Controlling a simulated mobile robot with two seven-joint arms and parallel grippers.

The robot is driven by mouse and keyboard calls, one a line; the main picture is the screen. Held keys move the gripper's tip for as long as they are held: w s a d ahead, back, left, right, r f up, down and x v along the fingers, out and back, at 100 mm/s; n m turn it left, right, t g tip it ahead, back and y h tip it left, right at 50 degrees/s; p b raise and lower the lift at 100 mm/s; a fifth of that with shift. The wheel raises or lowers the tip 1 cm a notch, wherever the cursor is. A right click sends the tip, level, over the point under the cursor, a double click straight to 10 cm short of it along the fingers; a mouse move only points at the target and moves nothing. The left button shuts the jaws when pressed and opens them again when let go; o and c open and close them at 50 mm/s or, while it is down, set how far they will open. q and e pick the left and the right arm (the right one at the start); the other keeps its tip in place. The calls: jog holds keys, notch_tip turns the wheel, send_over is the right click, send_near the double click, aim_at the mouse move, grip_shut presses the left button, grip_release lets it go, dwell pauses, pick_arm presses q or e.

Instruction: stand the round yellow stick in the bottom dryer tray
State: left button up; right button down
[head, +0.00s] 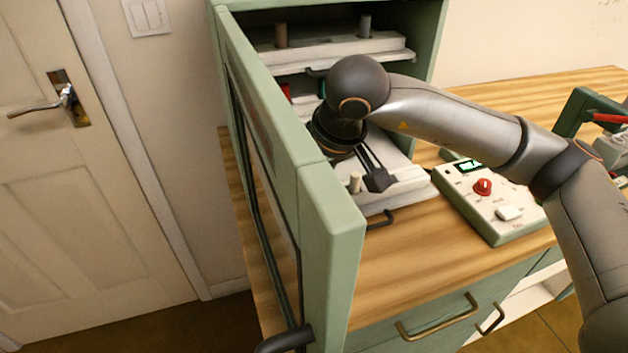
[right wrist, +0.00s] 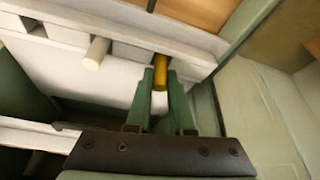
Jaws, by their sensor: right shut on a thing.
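The yellow stick (right wrist: 161,70) shows in the right wrist view between the tips of my right gripper (right wrist: 161,88), which is shut on it. The stick is over the white bottom dryer tray (head: 408,190), beside a standing cream stick (right wrist: 96,53). I cannot tell whether its lower end touches the tray. In the head view my right arm reaches into the dryer from the right, and its wrist hides the yellow stick. The cream stick (head: 355,182) stands near the front of the bottom tray. My left gripper is not in view.
The green dryer door (head: 335,250) stands open on the left, close to my right wrist. The upper tray (head: 340,52) above holds a brown stick (head: 281,35) and a grey stick (head: 364,26). A control box (head: 490,205) with a red knob sits right of the dryer. The counter front is clear.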

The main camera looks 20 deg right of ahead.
jog(key=c, duration=0.7)
grip_release()
jog(key=shift+r, duration=0.1)
jog(key=shift+r+p, duration=2.4)
jog(key=shift+r, duration=1.5)
